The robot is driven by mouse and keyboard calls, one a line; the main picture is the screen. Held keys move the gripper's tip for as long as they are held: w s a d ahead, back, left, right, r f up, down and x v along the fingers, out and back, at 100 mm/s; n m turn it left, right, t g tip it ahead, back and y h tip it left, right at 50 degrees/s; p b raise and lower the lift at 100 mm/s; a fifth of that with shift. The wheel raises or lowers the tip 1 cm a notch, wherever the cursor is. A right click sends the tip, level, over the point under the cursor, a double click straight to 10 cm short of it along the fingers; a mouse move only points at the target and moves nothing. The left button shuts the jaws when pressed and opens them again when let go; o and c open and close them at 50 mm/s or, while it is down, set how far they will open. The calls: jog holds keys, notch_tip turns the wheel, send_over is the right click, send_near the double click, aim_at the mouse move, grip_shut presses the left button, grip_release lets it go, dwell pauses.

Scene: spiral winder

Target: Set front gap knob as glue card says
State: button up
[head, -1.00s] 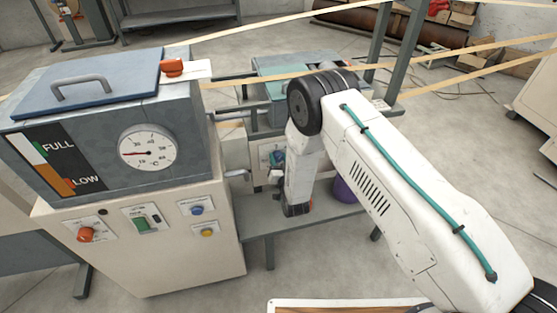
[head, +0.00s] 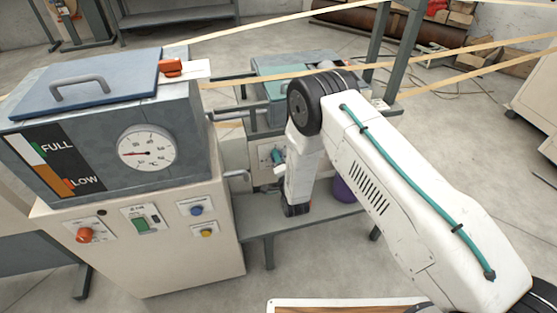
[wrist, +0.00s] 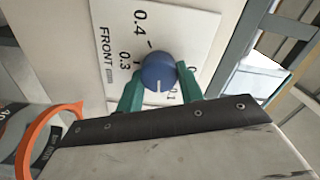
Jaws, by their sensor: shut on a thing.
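The blue front gap knob (wrist: 158,73) is in the middle of the wrist view, on a white scale plate (wrist: 190,25) marked FRONT. My gripper (wrist: 160,82) has a green finger on each side of the knob and is shut on it. The knob's white line points toward the picture's bottom, between the 0.3 and 0.1 marks and nearer 0.1. The left finger covers part of the scale between them. In the head view my gripper (head: 278,156) is at the small panel behind the glue tank. A white card (head: 197,69) lies by the orange clip; I cannot read it.
The glue tank (head: 95,105) with its dial gauge stands at left. A grey bench (head: 255,215) and a purple container (head: 343,190) are beneath my arm. Pale paper strips (head: 450,52) run across the back. An orange curved part (wrist: 45,115) is at lower left in the wrist view.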

jog(key=m, duration=0.7)
jog(key=shift+f, duration=0.2)
dwell(0.4)
jog(key=o, duration=1)
jog(key=shift+s, duration=0.15)
jog(key=v, duration=0.7)
jog(key=shift+s, duration=0.3)
jog(key=shift+d, duration=0.1)
